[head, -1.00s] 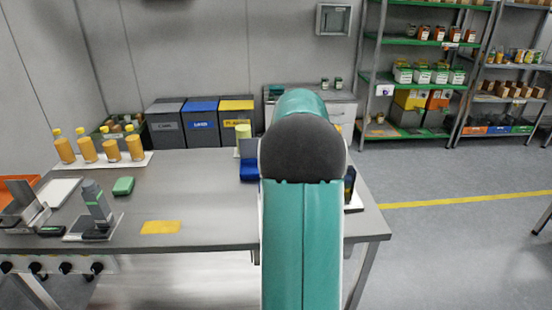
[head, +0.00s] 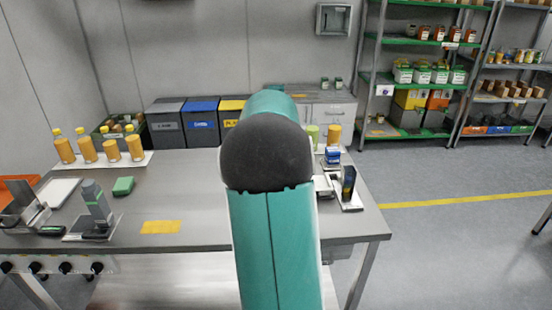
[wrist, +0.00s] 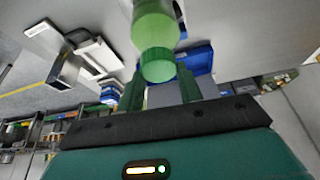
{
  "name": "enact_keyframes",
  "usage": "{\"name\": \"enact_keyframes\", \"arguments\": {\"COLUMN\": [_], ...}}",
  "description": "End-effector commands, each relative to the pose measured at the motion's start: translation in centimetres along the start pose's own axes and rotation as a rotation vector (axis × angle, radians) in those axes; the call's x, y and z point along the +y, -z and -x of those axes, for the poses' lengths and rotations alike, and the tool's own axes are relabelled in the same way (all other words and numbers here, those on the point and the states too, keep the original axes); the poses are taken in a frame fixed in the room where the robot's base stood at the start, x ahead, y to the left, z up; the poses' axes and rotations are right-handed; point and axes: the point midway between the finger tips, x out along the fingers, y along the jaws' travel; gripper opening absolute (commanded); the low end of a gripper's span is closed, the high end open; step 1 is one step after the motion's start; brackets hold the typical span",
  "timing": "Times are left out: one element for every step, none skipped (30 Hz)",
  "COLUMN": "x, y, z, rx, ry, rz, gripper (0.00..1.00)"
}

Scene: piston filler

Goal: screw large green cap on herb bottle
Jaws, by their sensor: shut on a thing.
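In the wrist view, my gripper (wrist: 161,90) has its green fingers closed around a light green round cap (wrist: 158,70). A green see-through bottle (wrist: 154,28) is in line with the cap, its end right at the cap. I cannot tell whether the cap is seated or only close to the neck. A blue block (wrist: 196,62) shows behind the fingers. In the head view my own arm hides the gripper, the cap and the bottle's work spot.
Orange bottles (head: 88,150) stand on a white tray at the table's left. A green bottle (head: 312,133) and an orange bottle (head: 333,135) stand at the back right. A dark stand (head: 348,186) is at the right edge. A yellow cloth (head: 161,227) lies on clear front table.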

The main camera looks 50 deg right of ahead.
Motion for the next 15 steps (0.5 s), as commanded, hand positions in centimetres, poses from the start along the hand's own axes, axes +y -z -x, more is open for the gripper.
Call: {"name": "enact_keyframes", "arguments": {"x": [-0.2, -0.26, -0.21, -0.25, -0.25, -0.24, -0.27, -0.2, -0.28, -0.22, -0.22, -0.23, -0.19, -0.2, -0.15], "y": [-0.04, -0.05, -0.03, -0.04, -0.04, -0.04, -0.04, -0.05, -0.05, -0.06, -0.06, -0.07, -0.05, -0.04, -0.06], "z": [-0.05, -0.06, -0.04, -0.06, -0.05, -0.03, -0.05, -0.06, -0.08, -0.11, -0.12, -0.1, -0.07, -0.08, -0.1], "rx": [-0.002, -0.002, -0.001, -0.002, -0.002, -0.001, -0.002, -0.002, -0.002, -0.002, -0.003, -0.003, -0.002, -0.002, -0.002], "ry": [-0.018, -0.029, -0.045, -0.056, -0.067, -0.083, -0.094, -0.107, -0.122, -0.135, -0.148, -0.163, -0.175, -0.184, -0.196], "rz": [-0.039, -0.065, -0.101, -0.129, -0.156, -0.193, -0.221, -0.25, -0.287, -0.317, -0.347, -0.385, -0.413, -0.438, -0.465], "gripper": [0.04, 0.04, 0.04, 0.04, 0.0, 0.0, 0.0, 0.0, 0.0, 0.0, 0.0, 0.0, 0.0, 0.0, 0.0]}}
